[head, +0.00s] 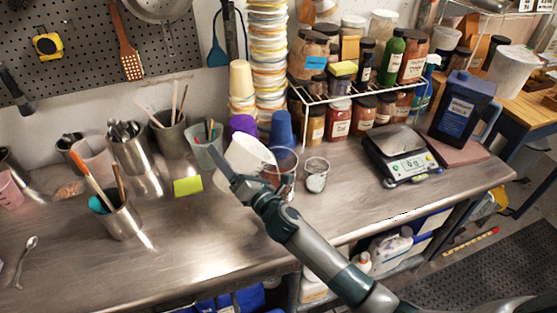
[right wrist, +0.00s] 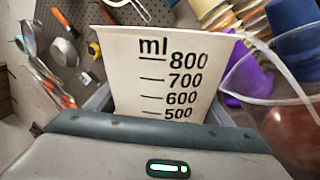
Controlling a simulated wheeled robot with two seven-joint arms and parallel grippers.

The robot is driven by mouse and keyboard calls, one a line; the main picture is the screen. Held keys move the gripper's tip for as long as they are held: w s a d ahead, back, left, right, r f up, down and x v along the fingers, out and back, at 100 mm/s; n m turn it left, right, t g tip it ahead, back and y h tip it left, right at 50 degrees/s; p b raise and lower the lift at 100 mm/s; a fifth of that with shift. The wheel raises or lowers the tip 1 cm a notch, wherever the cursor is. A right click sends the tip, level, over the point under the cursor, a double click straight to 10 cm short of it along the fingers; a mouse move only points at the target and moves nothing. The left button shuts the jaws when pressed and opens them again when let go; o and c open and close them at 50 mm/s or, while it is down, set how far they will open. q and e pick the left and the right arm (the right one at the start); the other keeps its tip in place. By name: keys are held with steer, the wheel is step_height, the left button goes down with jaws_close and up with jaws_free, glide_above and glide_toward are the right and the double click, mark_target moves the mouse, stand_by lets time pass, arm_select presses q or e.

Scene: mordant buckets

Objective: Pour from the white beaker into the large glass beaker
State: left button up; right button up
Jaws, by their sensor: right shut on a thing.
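The white beaker (head: 249,154) is held by my right gripper (head: 243,184) above the steel bench, tilted with its mouth toward the large glass beaker (head: 284,183). In the right wrist view, the white beaker (right wrist: 150,75) shows black ml marks from 500 to 800, and my gripper is shut on it. The large glass beaker (right wrist: 243,82) stands just right of it, with reddish-brown content low inside. A pale streak runs from near the white beaker's lip across the glass; I cannot tell whether it is liquid or the glass rim. My left gripper is not in view.
A small glass jar (head: 316,176) stands close right of the large beaker. Blue cups (head: 281,130) and a purple cup (head: 242,124) stand behind. A scale (head: 402,155) is farther right. The bench front (head: 225,240) is clear.

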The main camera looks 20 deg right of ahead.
steer(key=shift+r, duration=0.1)
stand_by(0.7)
steer(key=shift+r, duration=0.1)
steer(key=shift+a+r+n+p, duration=0.1)
steer(key=shift+r+n+p, duration=0.05)
steer(key=shift+n+p, duration=0.7)
steer(key=shift+n+g, duration=0.4)
steer(key=shift+n, duration=0.55)
steer(key=f, duration=0.2)
steer(key=a+f+b, duration=0.1)
steer(key=f, duration=0.1)
steer(key=shift+s+a+f, duration=0.1)
steer(key=shift+s+f, duration=0.1)
steer(key=shift+f, duration=0.05)
steer(key=shift+a+f, duration=0.2)
steer(key=shift+f, duration=0.05)
steer(key=shift+a+f+n+y, duration=0.15)
steer(key=shift+f+n+y, duration=0.15)
steer(key=shift+f+n, duration=0.3)
steer(key=shift+s+a+f+n+g+p, duration=0.1)
steer(key=shift+a+f+n+g+p, duration=0.2)
steer(key=shift+f+n+p, duration=0.6)
steer(key=shift+s+a+f+n+g+p, duration=0.15)
steer(key=shift+a+f+n+p, duration=0.35)
steer(key=shift+n, duration=0.7)
